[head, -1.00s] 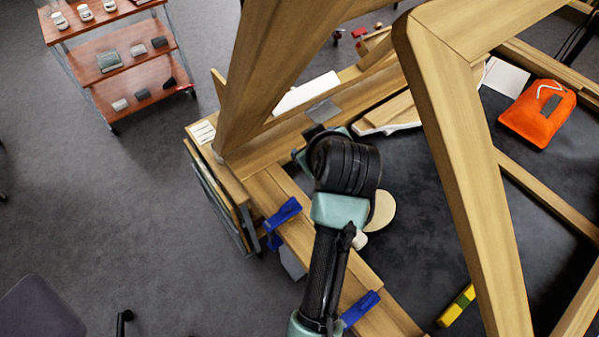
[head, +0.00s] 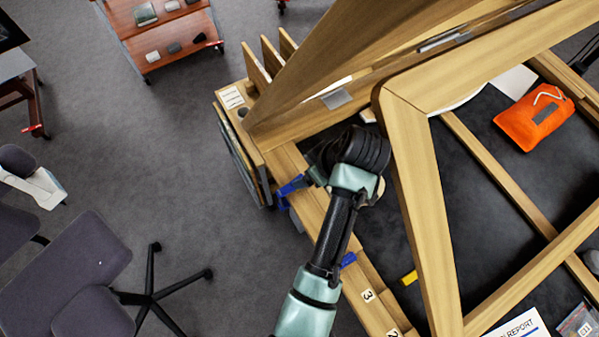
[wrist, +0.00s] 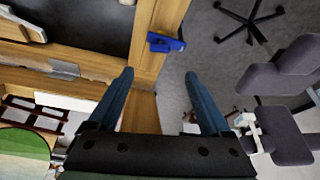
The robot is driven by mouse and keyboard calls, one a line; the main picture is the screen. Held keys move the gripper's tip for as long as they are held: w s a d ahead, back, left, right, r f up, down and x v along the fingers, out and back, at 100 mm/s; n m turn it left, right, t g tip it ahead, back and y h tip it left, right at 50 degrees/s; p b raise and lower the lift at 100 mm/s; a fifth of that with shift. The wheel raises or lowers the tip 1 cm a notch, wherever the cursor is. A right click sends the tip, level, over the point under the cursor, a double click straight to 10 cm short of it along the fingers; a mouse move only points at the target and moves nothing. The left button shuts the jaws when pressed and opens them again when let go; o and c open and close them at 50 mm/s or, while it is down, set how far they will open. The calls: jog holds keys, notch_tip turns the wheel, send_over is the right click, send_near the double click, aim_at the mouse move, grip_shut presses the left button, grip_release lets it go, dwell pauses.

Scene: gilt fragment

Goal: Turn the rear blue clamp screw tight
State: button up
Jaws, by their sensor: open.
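Two blue clamps sit along the left wooden edge of the bench in the head view. The farther clamp (head: 291,186) is beside my gripper (head: 318,163), partly covered by it. The nearer clamp (head: 347,260) is mostly behind my arm. In the wrist view, one blue clamp (wrist: 166,43) lies across the wooden edge, beyond my fingertips and between their lines. My gripper (wrist: 161,82) is open, with nothing between its two fingers. I cannot make out a clamp's screw clearly, nor see contact with a clamp.
A large wooden frame (head: 415,180) stands over the bench close to the right of my arm. An orange pouch (head: 535,117) and a yellow block (head: 410,277) lie on the dark mat. Office chairs (head: 75,275) and a red-shelved cart (head: 165,35) stand left, with open floor between.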

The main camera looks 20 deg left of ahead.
jog(key=p+x, duration=0.1)
jog(key=x, duration=1.1)
jog(key=shift+d, duration=0.1)
grip_shut()
